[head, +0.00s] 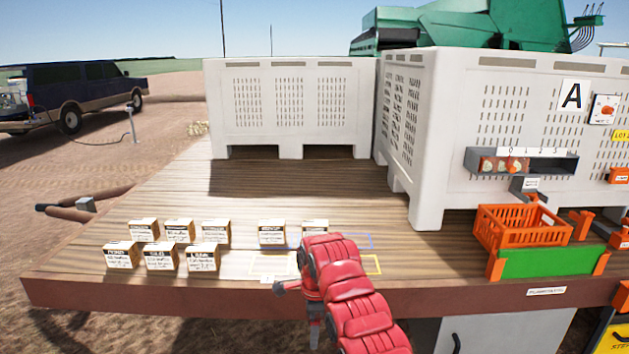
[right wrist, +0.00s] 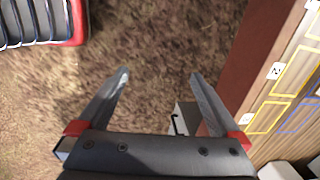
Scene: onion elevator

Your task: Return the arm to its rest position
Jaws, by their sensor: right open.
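My right arm (head: 345,295) is red and reaches in from the bottom, bent over the front edge of the wooden deck. In the right wrist view my right gripper (right wrist: 160,75) is open, with nothing between its fingers. It points down past the deck edge toward brown ground. In the head view the gripper is mostly hidden by the arm. My left gripper is not in view.
The wooden deck (head: 330,190) carries several small labelled boxes (head: 203,258) at left. Blue and yellow outlines lie near the arm. Large white bins (head: 290,110) stand behind. An orange crate (head: 490,225) is at right. The deck edge (right wrist: 250,75) is close beside the gripper.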

